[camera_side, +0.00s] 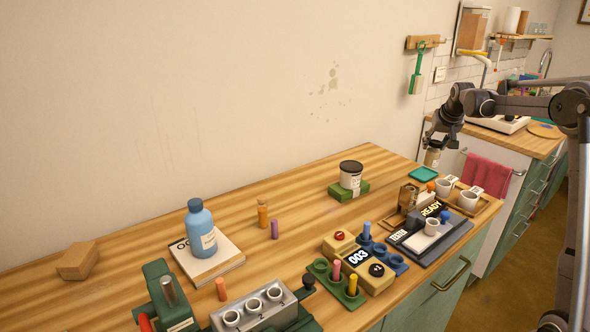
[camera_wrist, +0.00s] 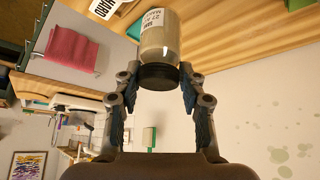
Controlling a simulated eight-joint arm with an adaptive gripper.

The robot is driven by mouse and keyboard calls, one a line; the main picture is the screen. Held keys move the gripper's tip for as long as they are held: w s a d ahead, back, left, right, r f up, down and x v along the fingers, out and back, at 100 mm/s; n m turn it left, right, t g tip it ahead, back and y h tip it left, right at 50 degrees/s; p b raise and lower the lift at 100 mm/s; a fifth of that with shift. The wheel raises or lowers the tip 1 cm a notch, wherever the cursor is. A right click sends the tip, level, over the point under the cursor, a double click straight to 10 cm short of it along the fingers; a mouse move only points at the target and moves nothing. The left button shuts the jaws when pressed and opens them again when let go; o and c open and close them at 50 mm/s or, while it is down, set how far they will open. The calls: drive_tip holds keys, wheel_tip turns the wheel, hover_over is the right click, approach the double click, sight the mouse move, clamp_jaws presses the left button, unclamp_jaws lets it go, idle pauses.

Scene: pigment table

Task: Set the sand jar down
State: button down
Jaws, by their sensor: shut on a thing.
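The sand jar (camera_wrist: 165,38) is a clear jar of beige contents with a white label and a dark lid (camera_wrist: 158,77). My gripper (camera_wrist: 159,72) is shut on it at the lid, one finger on each side. In the side view the jar (camera_side: 432,157) hangs below my gripper (camera_side: 438,140), near the table's far right corner. It shows just above a small teal square tray (camera_side: 423,174) and slightly to its right. I cannot tell exactly how high it hangs. The tray's visible surface is empty.
A blue bottle (camera_side: 201,230) stands further left.

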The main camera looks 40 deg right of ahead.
drive_tip(key=shift+s+r, duration=0.25)
drive_tip(key=w+a+n+t+y, duration=0.2)
drive_tip(key=a+n+y, duration=0.6)
drive_tip(key=a, duration=2.5)
drive_tip(key=w+a+f+n+h, duration=0.1)
drive_tip(key=w+a+f, duration=0.1)
drive_tip(key=a+f, duration=0.1)
drive_tip(key=w+a+f+h, duration=0.1)
drive_tip(key=w+a+f, duration=0.1)
drive_tip(key=a+f, duration=0.1)
drive_tip(key=w+a+f+n+h, duration=0.1)
drive_tip(key=w+a+f, duration=0.1)
drive_tip(key=a+f, duration=0.2)
drive_tip(key=shift+f+n, duration=0.1)
drive_tip(key=shift+n, duration=0.2)
drive_tip(key=shift+f, duration=0.15)
drive_tip(key=c, duration=0.8)
unclamp_jaws()
